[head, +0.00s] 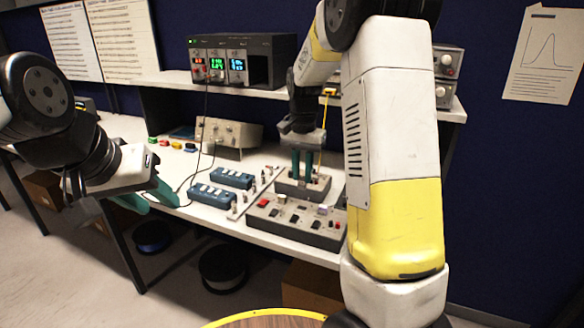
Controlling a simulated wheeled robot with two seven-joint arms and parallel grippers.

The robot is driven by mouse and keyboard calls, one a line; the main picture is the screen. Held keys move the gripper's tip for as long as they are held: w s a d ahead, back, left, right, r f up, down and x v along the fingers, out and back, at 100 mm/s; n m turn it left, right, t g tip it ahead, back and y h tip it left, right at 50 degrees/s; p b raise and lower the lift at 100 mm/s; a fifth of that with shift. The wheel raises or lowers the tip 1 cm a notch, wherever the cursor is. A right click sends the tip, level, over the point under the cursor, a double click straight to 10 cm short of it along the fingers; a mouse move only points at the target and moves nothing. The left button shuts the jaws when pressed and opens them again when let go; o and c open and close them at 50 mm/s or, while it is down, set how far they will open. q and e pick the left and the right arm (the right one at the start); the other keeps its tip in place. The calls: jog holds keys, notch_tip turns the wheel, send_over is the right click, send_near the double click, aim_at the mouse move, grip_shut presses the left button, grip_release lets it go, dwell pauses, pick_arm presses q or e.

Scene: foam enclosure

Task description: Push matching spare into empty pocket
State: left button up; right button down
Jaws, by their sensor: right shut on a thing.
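A grey tray (262,228) with several small coloured pieces stands near the front edge of the white bench. Behind it is a smaller grey block (286,188) with small items on top. My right gripper (303,174) points down over this smaller block. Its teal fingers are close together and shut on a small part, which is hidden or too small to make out. Which piece is the matching spare and which pocket is empty cannot be told. My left gripper (153,197) is off to the left at the bench's front edge, its teal fingers apart and empty.
Two blue boxes (231,178) and a row of small metal pegs (257,188) lie left of the trays. A beige instrument (229,134) stands behind. A shelf above holds a black powered unit (243,60). My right arm hides the bench's right part.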

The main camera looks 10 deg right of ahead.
aim_at(302, 188)
jog(key=shift+f, duration=2.7)
jog(key=shift+f, duration=1.6)
jog(key=c, duration=1.2)
grip_release()
notch_tip(302, 188, up, 8)
jog(key=shift+f, duration=0.1)
